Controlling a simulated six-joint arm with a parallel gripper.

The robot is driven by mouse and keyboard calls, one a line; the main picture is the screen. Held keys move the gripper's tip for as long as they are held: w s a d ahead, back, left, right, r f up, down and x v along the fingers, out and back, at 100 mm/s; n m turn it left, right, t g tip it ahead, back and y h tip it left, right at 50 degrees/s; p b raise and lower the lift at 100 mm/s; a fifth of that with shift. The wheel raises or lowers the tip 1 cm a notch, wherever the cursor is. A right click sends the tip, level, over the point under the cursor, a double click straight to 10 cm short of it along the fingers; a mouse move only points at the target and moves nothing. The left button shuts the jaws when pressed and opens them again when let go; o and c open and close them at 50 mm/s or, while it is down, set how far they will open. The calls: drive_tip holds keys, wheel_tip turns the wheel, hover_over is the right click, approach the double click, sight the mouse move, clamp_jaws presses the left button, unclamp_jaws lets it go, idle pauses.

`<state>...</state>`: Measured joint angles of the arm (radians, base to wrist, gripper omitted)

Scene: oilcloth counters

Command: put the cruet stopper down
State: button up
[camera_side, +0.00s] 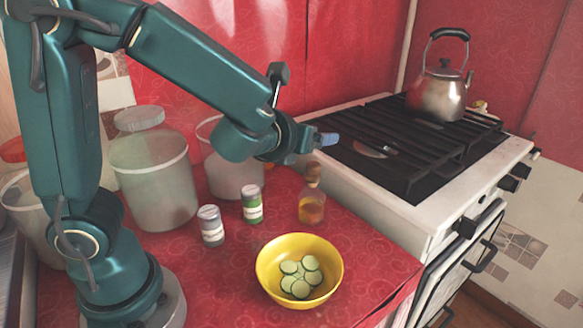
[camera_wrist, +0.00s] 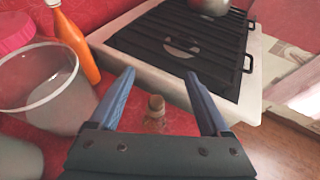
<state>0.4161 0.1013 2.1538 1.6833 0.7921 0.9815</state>
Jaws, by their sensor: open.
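The cruet (camera_side: 311,207) is a small glass bottle with amber liquid, upright on the red oilcloth near the stove's front left corner. Its brownish cork stopper (camera_side: 312,172) sits at the top of its neck. In the wrist view the stopper (camera_wrist: 156,102) shows from above, between and below my blue fingers, with the cruet's body mostly hidden beneath it. My gripper (camera_side: 328,139) is above the cruet and slightly right of it in the side view, apart from the stopper. The wrist view shows my gripper (camera_wrist: 159,74) open, with nothing between its fingertips.
A yellow bowl (camera_side: 266,272) of cucumber slices stands in front. Two small labelled jars (camera_side: 212,226) (camera_side: 252,205) stand left of the cruet, with large clear containers (camera_side: 153,175) behind. The stove (camera_side: 400,207) bears a kettle (camera_side: 440,95). An orange bottle (camera_wrist: 75,45) stands near the stove.

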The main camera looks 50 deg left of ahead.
sight(313, 164)
drive_tip(key=s+a+r+n+g+y, duration=0.1)
drive_tip(key=a+n+g, duration=0.4)
drive_tip(key=n, duration=1.4)
drive_tip(key=d+f+n+g+h, duration=0.1)
drive_tip(key=n, duration=0.4)
drive_tip(key=d+f+n+g+h, duration=0.1)
drive_tip(key=d+n+h, duration=0.1)
drive_tip(key=n, duration=0.4)
drive_tip(key=w+d+f+n+g+h, duration=0.1)
drive_tip(key=d+n+h, duration=0.1)
drive_tip(key=n, duration=0.4)
drive_tip(key=shift+f, duration=0.35)
drive_tip(key=shift+x, duration=2.65)
